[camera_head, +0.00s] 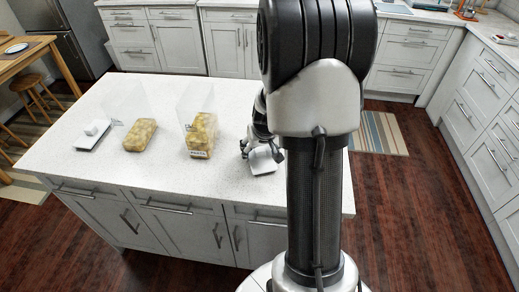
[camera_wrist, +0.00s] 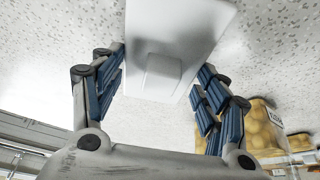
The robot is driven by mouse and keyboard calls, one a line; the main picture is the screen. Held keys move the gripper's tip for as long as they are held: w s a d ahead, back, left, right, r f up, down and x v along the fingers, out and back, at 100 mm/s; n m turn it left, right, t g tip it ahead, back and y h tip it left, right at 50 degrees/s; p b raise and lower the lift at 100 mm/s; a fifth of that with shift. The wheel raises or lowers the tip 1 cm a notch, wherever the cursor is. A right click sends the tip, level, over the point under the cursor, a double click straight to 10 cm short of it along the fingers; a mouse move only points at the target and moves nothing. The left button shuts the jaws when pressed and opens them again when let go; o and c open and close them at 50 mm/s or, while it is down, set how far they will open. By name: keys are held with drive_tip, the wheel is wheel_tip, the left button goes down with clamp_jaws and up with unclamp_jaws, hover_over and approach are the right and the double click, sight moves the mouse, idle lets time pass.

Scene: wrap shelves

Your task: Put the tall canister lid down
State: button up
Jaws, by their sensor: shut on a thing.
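The tall canister lid (camera_wrist: 185,25) is a pale grey-white rectangular plate with a raised square knob (camera_wrist: 163,76). My gripper (camera_wrist: 160,62) is shut on it, with one blue-padded finger at each side of the plate. In the head view, my gripper (camera_head: 251,146) is low over the right part of the counter, with the lid (camera_head: 264,160) at its fingers. I cannot tell whether the lid touches the counter. A clear canister with yellow contents and a label (camera_head: 201,137) stands open just left of my gripper.
The white island counter (camera_head: 225,182) has free room around the lid and along its front edge. Another clear canister with yellow contents (camera_head: 139,136) stands farther left. A second white lid (camera_head: 92,136) lies at the counter's left. Part of my arm hides the counter's right end.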

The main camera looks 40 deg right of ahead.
drive_tip(key=o, duration=1.1)
drive_tip(key=shift+f, duration=0.1)
drive_tip(key=shift+r+p, duration=0.4)
drive_tip(key=shift+r, duration=0.15)
drive_tip(key=p+v, duration=0.3)
drive_tip(key=v, duration=0.7)
drive_tip(key=s+a+r+n+y, duration=0.1)
drive_tip(key=s+a+r+n, duration=0.15)
drive_tip(key=a+r, duration=0.95)
drive_tip(key=s+a+n, duration=0.1)
drive_tip(key=s+a, duration=0.3)
drive_tip(key=s+a+r+n, duration=0.1)
drive_tip(key=s+a, duration=0.3)
drive_tip(key=s, duration=0.1)
drive_tip(key=s+a+r+n+y, duration=0.1)
drive_tip(key=s+a, duration=0.4)
drive_tip(key=shift+s+a+t+p, duration=0.1)
drive_tip(key=shift+s+t+p, duration=0.05)
drive_tip(key=shift+t+p, duration=0.15)
